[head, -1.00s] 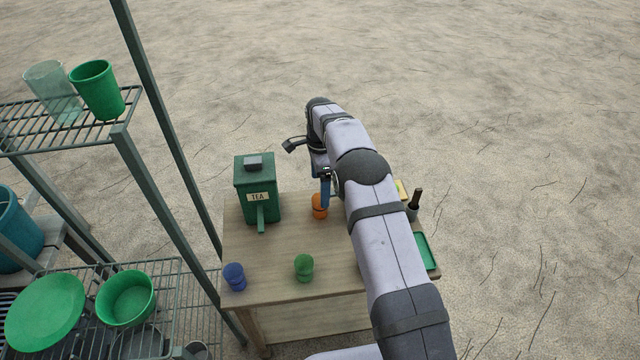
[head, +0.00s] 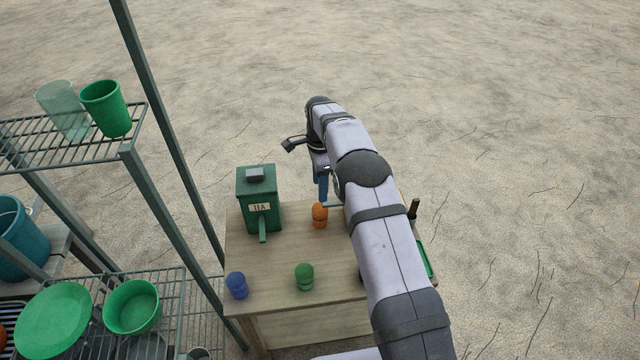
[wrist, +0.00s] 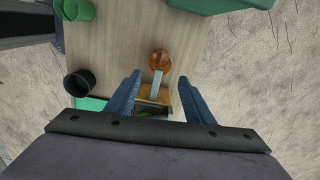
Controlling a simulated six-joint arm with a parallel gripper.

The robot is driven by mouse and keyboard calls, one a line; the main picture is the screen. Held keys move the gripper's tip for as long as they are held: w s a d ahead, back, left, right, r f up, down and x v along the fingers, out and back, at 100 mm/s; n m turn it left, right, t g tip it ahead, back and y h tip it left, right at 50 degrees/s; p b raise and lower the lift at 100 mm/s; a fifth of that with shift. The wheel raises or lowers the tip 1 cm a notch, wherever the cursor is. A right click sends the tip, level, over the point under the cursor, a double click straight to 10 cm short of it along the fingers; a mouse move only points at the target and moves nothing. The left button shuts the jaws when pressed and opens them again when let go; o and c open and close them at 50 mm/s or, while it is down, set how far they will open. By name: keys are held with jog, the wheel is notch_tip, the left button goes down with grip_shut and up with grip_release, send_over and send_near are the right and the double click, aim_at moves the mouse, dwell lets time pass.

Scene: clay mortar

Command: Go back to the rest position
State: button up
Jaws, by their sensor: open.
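My gripper (head: 322,187) shows in the head view beside the far edge of the wooden table (head: 285,265), partly hidden behind my arm. In the wrist view its two blue fingers (wrist: 159,77) are apart, with nothing held between them. An orange cup-like object (head: 320,216) stands on the table just below the fingers in the head view. In the wrist view the orange object (wrist: 160,59) lies ahead of the fingertips, with a pale grey stick (wrist: 158,83) reaching back from it between them. I cannot tell the gripper's height above the table.
A wire shelf (head: 75,155) with green tumblers and bowls stands at left. Bare ground lies beyond.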

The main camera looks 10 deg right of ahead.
jog(key=c, duration=0.9)
jog(key=s+d+r+n, duration=0.1)
jog(key=s+r+n, duration=0.4)
jog(key=s, duration=0.3)
jog(key=s+d+r+n, duration=0.2)
jog(key=s+r+n, duration=0.3)
jog(key=s, duration=0.3)
jog(key=s+n, duration=0.2)
jog(key=s, duration=0.4)
jog(key=s+f+n, duration=0.1)
jog(key=s+n, duration=0.1)
jog(key=s, duration=0.5)
jog(key=s+d+n, duration=0.1)
jog(key=s+n, duration=0.2)
jog(key=s, duration=0.4)
jog(key=shift+f, duration=0.25)
